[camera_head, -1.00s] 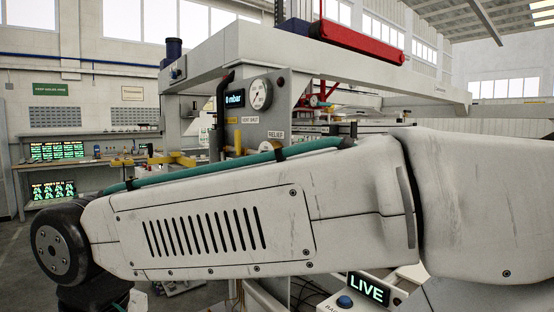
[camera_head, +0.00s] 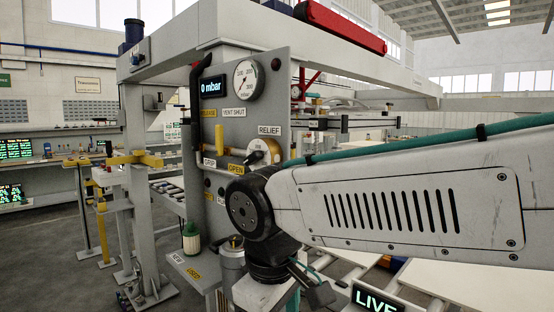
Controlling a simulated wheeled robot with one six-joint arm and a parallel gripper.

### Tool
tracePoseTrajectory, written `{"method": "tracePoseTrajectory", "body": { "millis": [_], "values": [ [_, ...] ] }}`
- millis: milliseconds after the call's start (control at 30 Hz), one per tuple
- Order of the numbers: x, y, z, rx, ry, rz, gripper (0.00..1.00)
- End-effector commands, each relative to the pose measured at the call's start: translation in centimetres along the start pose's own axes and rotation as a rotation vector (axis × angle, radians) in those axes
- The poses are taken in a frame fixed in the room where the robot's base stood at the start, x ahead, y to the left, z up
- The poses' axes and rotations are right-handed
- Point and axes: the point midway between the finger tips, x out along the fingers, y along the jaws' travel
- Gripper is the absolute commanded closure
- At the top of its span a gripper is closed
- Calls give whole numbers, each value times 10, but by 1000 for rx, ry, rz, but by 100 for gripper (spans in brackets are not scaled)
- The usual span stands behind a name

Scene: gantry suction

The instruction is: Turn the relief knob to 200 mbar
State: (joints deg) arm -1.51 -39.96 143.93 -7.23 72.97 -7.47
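The relief knob (camera_head: 266,150) is a pale round dial on the grey control panel (camera_head: 228,130), just under a RELIEF label (camera_head: 269,131). Its lower part is close to my arm's dark joint in the picture, and its setting is too small to read. The display (camera_head: 211,88) reads 0 mbar. A round gauge (camera_head: 245,79) sits to its right. My arm reaches in from the right, with its dark joint in front of the panel's lower right. My wrist bends down to the bottom edge, and I cannot make out the gripper's fingers.
A yellow handle (camera_head: 219,138) stands upright on the panel near a VENT SHUT label (camera_head: 234,113). A yellow-topped stand (camera_head: 135,158) is left of the panel. A LIVE sign (camera_head: 373,299) is at the bottom. Open floor lies at the left.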

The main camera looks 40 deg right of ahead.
Motion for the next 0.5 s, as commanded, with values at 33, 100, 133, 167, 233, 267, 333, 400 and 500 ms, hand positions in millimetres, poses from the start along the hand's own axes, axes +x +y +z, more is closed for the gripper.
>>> {"method": "tracePoseTrajectory", "body": {
  "millis": [33, 100, 133, 167, 233, 267, 333, 400, 500],
  "values": [
    [-5, 14, -8, -124, -53, 64, 27],
    [-17, 41, -23, -349, -159, 179, 27],
    [-24, 53, -31, -456, -217, 231, 27],
    [-32, 66, -41, -564, -280, 283, 27],
    [-52, 95, -68, -813, -450, 396, 27],
    [-62, 106, -81, -913, -529, 439, 27],
    [-86, 126, -114, -1119, -723, 525, 27],
    [-108, 139, -148, -1286, -918, 588, 27],
    [-136, 147, -191, -1445, -1172, 644, 27]
  ]
}}
